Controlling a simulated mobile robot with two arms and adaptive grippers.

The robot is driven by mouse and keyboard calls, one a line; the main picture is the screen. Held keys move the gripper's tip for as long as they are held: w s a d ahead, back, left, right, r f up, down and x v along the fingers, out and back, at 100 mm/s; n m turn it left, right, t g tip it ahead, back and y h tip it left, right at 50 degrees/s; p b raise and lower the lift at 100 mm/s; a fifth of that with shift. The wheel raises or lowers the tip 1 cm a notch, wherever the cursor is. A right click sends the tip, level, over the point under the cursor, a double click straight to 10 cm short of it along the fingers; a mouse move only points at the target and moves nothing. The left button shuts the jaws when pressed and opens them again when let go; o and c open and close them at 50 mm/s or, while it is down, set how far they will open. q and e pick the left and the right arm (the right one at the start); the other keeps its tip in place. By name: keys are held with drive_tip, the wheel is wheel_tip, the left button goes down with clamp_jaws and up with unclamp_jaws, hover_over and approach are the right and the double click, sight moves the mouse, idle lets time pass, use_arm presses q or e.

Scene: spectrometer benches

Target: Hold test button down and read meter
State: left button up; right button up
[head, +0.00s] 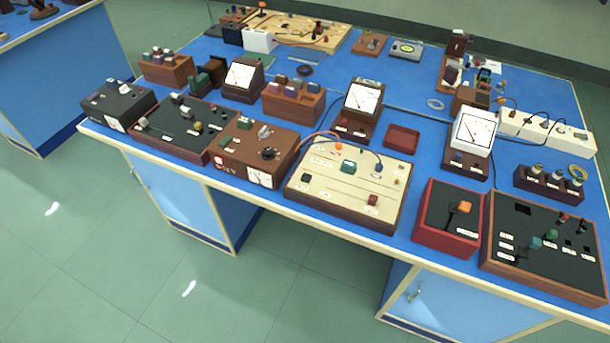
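Several boxes with knobs and buttons stand along the front of the blue bench. A red-sided box (437,235) has a dark top with an orange lever or button (464,207). A cream panel (330,198) carries a green block (348,167) and a small dark red button (373,199). White-faced meters stand behind them: a left meter (240,75), a middle meter (362,99) and a right meter (474,130). The labels are too small to read, so I cannot tell which part is the test button. Neither gripper is in view.
The bench's front edge (290,207) is close to the boxes. The green floor in front is clear.

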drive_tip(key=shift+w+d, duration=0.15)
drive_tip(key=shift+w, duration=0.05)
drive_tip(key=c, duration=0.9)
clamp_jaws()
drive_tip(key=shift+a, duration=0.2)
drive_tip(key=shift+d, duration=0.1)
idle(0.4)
